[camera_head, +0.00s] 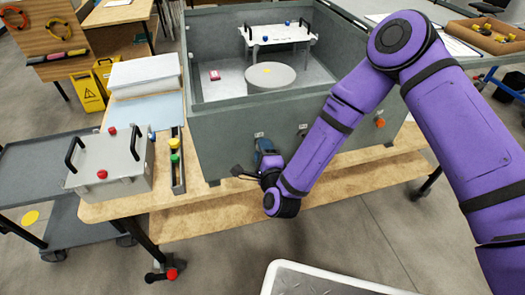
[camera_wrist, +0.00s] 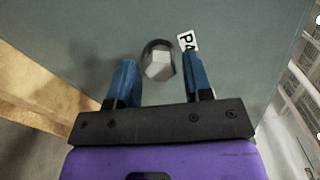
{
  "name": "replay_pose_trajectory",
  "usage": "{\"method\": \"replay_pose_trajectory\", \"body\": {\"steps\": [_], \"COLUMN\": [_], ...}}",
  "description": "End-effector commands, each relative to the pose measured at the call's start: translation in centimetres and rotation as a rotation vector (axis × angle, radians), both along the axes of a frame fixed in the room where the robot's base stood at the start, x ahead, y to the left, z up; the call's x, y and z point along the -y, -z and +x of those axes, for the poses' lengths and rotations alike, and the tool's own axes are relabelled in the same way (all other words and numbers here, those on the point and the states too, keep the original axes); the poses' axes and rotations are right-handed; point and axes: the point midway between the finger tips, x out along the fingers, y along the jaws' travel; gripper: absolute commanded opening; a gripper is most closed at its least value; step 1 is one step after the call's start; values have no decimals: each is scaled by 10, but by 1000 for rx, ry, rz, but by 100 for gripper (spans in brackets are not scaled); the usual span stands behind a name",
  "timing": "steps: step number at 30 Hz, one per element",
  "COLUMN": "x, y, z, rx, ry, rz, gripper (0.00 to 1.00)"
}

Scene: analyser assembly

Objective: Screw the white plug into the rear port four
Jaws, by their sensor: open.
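The white plug (camera_wrist: 158,64) shows in the wrist view as a pale, faceted knob at a dark round opening in the grey wall. A label reading P4 (camera_wrist: 187,40) sits just right of it. My gripper (camera_wrist: 160,72) is open, with one blue finger on each side of the plug and visible gaps between. How deep the plug sits in the port cannot be told. In the head view my gripper (camera_head: 254,160) is at the front wall of the large grey box (camera_head: 225,130); the plug is hidden there.
A dark rack (camera_head: 177,180) with yellow and green plugs stands left of the box. An orange knob (camera_head: 379,123) is on the box wall to the right.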

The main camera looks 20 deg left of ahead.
Motion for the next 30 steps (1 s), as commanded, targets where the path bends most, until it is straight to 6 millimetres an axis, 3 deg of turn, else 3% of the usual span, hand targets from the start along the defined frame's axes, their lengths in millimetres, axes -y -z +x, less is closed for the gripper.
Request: {"method": "replay_pose_trajectory", "body": {"steps": [21,30], "x": [-1,0], "y": [0,0], "z": [-1,0], "rx": [583,670], "ry": [-2,0], "rz": [-947,-1093], "gripper": [46,46]}}
